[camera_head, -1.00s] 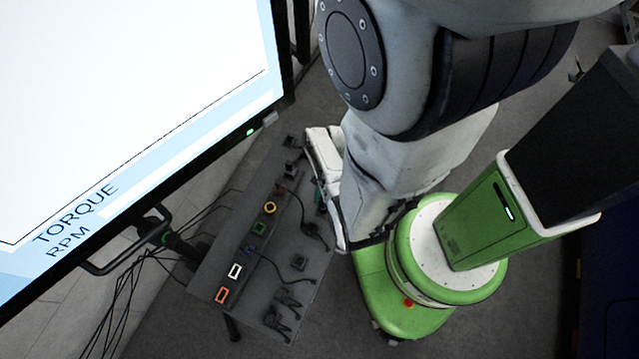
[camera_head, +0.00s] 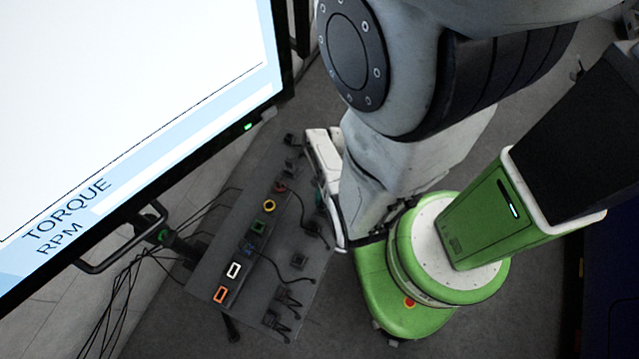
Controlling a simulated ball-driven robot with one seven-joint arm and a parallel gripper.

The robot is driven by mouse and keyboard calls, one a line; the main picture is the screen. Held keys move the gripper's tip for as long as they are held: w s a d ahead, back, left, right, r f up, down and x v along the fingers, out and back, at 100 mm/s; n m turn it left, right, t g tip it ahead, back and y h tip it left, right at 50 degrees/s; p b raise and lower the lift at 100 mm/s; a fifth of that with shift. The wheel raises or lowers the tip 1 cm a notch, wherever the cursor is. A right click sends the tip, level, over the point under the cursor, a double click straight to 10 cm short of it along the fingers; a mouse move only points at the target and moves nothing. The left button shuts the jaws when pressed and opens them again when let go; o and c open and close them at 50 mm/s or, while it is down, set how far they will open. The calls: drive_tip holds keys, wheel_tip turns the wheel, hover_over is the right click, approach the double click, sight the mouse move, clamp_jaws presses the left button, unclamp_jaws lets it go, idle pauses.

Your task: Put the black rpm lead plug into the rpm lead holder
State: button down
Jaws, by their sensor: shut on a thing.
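My gripper (camera_head: 322,192) is at the right edge of the grey panel table, its white hand seen from above. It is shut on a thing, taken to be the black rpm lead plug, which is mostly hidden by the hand. A black lead (camera_head: 303,212) curves over the panel beside the gripper.
The grey panel (camera_head: 262,285) carries a row of coloured sockets: red, yellow (camera_head: 269,205), green (camera_head: 258,227), blue, white (camera_head: 234,270) and orange (camera_head: 220,294). Black clips (camera_head: 288,300) stand at its lower right. A large TORQUE/RPM screen (camera_head: 130,110) overhangs the left. Loose cables (camera_head: 125,290) hang below it.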

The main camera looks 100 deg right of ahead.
drive_tip(key=shift+f+b, duration=0.35)
drive_tip(key=shift+f, duration=0.2)
drive_tip(key=shift+r, duration=0.1)
drive_tip(key=c, duration=0.8)
unclamp_jaws()
drive_tip(key=shift+c, duration=0.2)
drive_tip(key=shift+r, duration=0.1)
drive_tip(key=p+v, duration=0.1)
drive_tip(key=v, duration=0.9)
drive_tip(key=shift+s+d+r, duration=0.2)
drive_tip(key=shift+r, duration=0.05)
